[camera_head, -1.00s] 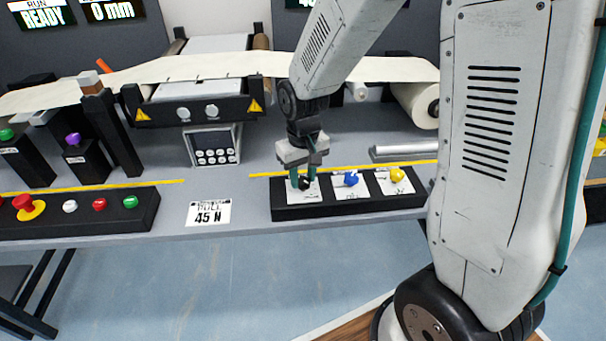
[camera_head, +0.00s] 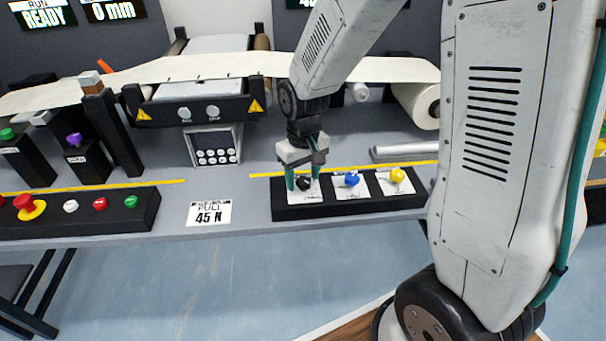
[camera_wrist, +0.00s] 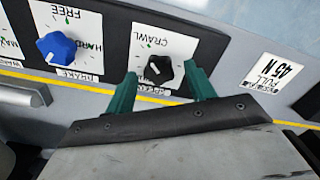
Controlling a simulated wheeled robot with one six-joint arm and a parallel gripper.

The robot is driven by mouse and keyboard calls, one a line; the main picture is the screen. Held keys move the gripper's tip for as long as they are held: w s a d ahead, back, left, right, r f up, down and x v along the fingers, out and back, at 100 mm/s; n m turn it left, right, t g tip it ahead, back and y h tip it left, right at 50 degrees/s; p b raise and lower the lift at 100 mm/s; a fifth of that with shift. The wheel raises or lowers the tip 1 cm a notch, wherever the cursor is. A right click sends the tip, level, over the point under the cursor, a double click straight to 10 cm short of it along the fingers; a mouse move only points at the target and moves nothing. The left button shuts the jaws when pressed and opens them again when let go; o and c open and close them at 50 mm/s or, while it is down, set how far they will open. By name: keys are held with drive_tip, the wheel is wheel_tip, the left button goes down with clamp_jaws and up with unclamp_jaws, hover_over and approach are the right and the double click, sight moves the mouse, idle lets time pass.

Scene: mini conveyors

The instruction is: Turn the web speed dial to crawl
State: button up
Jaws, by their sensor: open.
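The web speed dial is a black knob (camera_wrist: 158,69) on a white plate whose readable label says CRAWL, upside down in the wrist view. In the head view the black knob (camera_head: 303,183) is at the left end of a black three-dial box (camera_head: 350,208). My gripper (camera_wrist: 161,88) has its two teal fingers apart, one on each side of the black knob. A gap shows between each finger and the knob in the wrist view. The knob's white mark points to the upper left there, not clearly at CRAWL. My gripper also shows in the head view (camera_head: 303,180), pointing down.
A blue dial (camera_head: 351,180) and a yellow dial (camera_head: 397,175) sit right of the black knob. A button box (camera_head: 90,213) with a red emergency button is at the left. A 45 N sign (camera_head: 209,213) lies between the boxes. A metal bar (camera_head: 404,151) lies behind.

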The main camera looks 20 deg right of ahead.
sight(303, 180)
drive_tip(key=shift+r, duration=0.1)
wheel_tip(303, 180, up, 8)
drive_tip(key=shift+f, duration=0.2)
idle(0.5)
